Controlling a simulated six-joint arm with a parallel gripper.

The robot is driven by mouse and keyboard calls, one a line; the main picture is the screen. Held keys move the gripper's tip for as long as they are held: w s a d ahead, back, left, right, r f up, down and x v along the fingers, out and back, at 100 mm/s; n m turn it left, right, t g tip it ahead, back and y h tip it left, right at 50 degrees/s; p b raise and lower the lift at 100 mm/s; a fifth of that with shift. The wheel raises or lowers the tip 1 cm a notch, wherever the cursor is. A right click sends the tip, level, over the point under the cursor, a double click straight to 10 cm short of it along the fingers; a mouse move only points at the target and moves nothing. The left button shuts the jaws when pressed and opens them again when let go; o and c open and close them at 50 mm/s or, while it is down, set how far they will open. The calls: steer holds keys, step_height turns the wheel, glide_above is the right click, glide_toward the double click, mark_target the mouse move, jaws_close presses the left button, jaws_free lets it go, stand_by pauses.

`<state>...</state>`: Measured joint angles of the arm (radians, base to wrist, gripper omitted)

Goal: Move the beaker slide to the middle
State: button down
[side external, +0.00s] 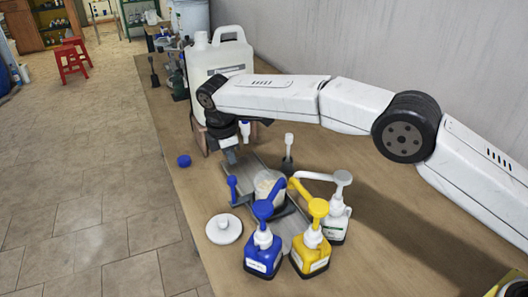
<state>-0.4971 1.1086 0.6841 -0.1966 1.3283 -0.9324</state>
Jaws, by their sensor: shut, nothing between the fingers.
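The beaker slide is a grey rail (297,222) on the bench, running from near my gripper toward the pump bottles. A pale beaker (268,184) sits on it, around the rail's middle part, partly hidden by the pump heads. A blue upright handle (232,188) stands at the left side of the rail, near the beaker. My gripper (231,157) points down near the rail's far end, beyond the handle and apart from it. It is shut and empty. Its fingertips are small here, and their height above the rail is hard to tell.
Blue (262,255), yellow (312,252) and white (336,222) pump bottles crowd the rail's near end. A white knobbed lid (223,229) and blue cap (184,160) lie left. A large white jug (218,55) stands behind my gripper.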

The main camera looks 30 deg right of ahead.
steer(key=s+n+t+h, duration=0.2)
steer(key=n, duration=0.1)
steer(key=n+t+y, duration=0.1)
steer(key=n+t, duration=0.4)
steer(key=n, duration=0.8)
glide_toward(228, 179)
steer(key=shift+s+d, duration=0.15)
steer(key=shift+s, duration=1.85)
steer(key=shift+w+f, duration=0.1)
steer(key=shift+w+x, duration=0.2)
steer(key=shift+x, duration=4.65)
steer(key=shift+w, duration=1.9)
